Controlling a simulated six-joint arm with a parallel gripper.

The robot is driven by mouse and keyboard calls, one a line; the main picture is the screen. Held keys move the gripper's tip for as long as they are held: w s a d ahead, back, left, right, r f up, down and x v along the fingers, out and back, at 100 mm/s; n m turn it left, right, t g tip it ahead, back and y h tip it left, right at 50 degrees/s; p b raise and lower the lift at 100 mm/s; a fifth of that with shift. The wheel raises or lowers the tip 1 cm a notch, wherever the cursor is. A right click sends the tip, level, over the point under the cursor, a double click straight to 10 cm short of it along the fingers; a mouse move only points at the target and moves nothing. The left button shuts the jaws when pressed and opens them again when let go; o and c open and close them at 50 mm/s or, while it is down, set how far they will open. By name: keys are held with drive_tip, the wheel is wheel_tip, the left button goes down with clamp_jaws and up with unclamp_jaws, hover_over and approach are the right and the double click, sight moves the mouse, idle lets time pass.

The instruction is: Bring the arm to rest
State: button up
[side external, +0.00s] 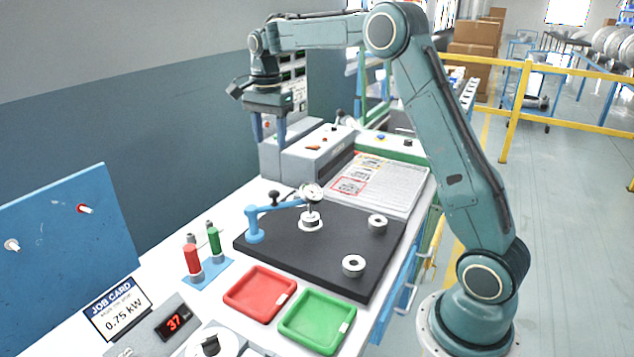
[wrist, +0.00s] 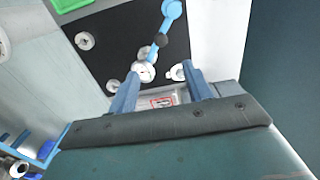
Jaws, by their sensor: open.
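My gripper (side external: 268,138) hangs with its fingers pointing down, high above the back of the white bench, in front of the grey wall in the side view. Its two blue fingers are apart, with nothing seen held between them. In the wrist view my gripper (wrist: 161,80) also shows spread fingers, with part of the bench visible beyond them. My arm arches over the bench from its base at the right, with the upper link raised and the forearm roughly level.
A black plate (side external: 290,257) carries a blue-armed dial gauge (side external: 312,193) and metal rings (side external: 353,265). A red tray (side external: 250,299) and a green tray (side external: 308,327) lie in front. Red (side external: 193,259) and green (side external: 214,241) cylinders stand left. A grey control box (side external: 318,150) stands behind.

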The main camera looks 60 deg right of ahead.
drive_tip(key=s+a+r+n+t, duration=0.1)
drive_tip(key=s+a+r+n, duration=0.35)
drive_tip(key=s, duration=0.35)
drive_tip(key=s+a+r+n+t, duration=0.25)
drive_tip(key=s+a+n, duration=0.2)
drive_tip(key=s, duration=0.25)
drive_tip(key=s+a+f+n, duration=0.1)
drive_tip(key=s+n, duration=0.2)
drive_tip(key=s, duration=0.2)
drive_tip(key=s+a+f+n+t, duration=0.1)
drive_tip(key=s+a+f+n, duration=0.1)
drive_tip(key=s, duration=0.4)
drive_tip(key=s+a+f+n+t, duration=0.1)
drive_tip(key=s+a+n, duration=0.1)
drive_tip(key=s+n, duration=0.2)
drive_tip(key=shift+s+a+f, duration=0.25)
drive_tip(key=shift+s+f, duration=0.1)
drive_tip(key=shift+s, duration=0.85)
